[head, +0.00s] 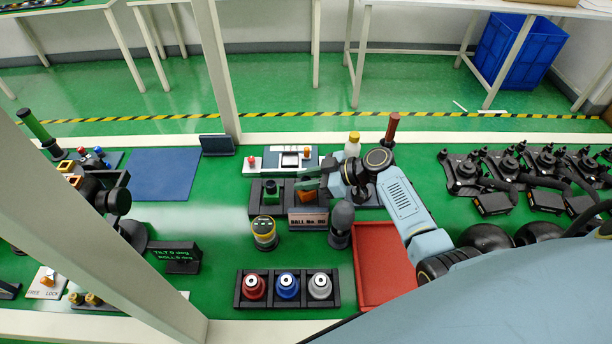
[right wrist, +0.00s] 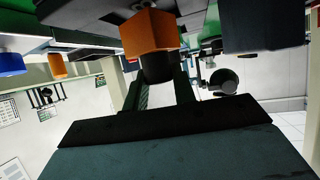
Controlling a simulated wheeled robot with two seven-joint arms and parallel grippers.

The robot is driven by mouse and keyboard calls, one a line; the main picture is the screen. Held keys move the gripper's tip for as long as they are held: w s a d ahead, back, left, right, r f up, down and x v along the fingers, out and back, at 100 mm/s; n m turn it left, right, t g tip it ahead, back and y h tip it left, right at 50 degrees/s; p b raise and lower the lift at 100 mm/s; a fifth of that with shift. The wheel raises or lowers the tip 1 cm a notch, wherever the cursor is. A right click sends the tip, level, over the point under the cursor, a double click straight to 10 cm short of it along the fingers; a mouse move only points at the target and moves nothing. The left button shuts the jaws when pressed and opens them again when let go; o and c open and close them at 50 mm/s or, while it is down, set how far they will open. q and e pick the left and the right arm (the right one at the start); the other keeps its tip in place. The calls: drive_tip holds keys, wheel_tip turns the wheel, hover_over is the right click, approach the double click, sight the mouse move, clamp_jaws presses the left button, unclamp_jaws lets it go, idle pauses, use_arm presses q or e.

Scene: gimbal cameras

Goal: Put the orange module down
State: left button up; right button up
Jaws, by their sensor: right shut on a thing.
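My right gripper (head: 313,184) is shut on the orange module (head: 307,190), above or at the dark rack (head: 257,205) in the middle of the table. The right wrist view also shows the orange module (right wrist: 150,33), with its dark lower part between the fingers. A green module (head: 270,190) stands in the rack's left part, beside the orange one. A small sign (head: 308,222) stands in front and hides the rack's lower edge there. I cannot tell whether the orange module touches the rack floor. My left gripper is not visible.
A yellow-topped cylinder (head: 264,232) and a grey round-topped post (head: 341,222) stand in front of the rack. A red tray (head: 381,292) lies right, under my forearm. A rack of red, blue and white modules (head: 287,303) is at the front. A blue mat (head: 163,175) lies clear at left.

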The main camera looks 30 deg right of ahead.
drive_tip(key=shift+f, duration=0.55)
drive_tip(key=shift+f, duration=0.2)
drive_tip(key=o, duration=1)
drive_tip(key=shift+r, duration=0.1)
drive_tip(key=shift+o, duration=0.2)
drive_tip(key=shift+r, duration=0.25)
drive_tip(key=v, duration=1.2)
drive_tip(key=shift+s+a, duration=0.15)
drive_tip(key=shift+a, duration=0.1)
